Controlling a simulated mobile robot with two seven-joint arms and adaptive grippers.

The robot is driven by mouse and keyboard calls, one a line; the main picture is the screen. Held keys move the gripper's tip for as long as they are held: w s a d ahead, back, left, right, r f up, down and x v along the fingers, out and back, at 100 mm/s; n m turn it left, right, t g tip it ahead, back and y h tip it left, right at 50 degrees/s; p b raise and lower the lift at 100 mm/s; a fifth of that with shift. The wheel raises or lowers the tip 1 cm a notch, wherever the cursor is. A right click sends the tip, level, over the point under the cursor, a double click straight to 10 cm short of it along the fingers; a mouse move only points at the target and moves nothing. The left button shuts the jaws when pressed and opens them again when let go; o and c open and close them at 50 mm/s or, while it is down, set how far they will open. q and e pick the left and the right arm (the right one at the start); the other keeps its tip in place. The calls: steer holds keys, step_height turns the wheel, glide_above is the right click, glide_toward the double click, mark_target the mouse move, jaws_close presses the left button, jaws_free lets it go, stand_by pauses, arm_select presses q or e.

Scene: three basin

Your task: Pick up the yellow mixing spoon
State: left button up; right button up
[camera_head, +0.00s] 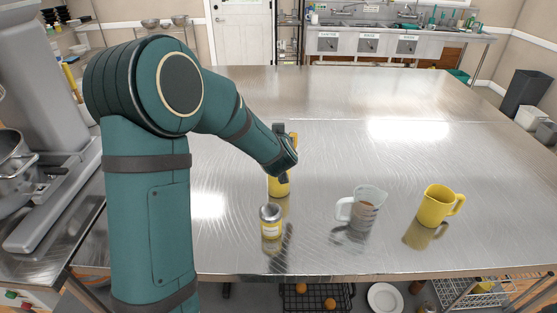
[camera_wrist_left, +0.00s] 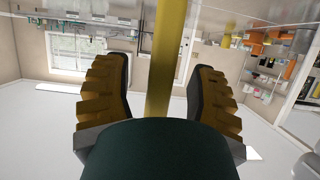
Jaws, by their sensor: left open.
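A long yellow bar, which looks like the handle of the yellow mixing spoon (camera_wrist_left: 166,70), runs between the fingers of my left gripper (camera_wrist_left: 158,66) in the left wrist view. The fingers are open, with a gap on each side of the bar. In the head view my left gripper (camera_head: 286,138) is over the middle of the steel table (camera_head: 330,150). A yellow object (camera_head: 279,188) shows just below it, partly hidden by the arm; I cannot tell whether it is the spoon or a container. The spoon's head cannot be made out. My right gripper is not in view.
A small jar with a yellow label (camera_head: 271,221) stands near the table's front edge. A clear measuring jug (camera_head: 362,206) and a yellow pitcher (camera_head: 436,205) stand to its right. The far and right parts of the table are clear.

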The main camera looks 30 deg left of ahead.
arm_select(q)
jaws_close()
stand_by(0.3)
step_height(320, 180, up, 10)
steer(key=p, duration=0.4)
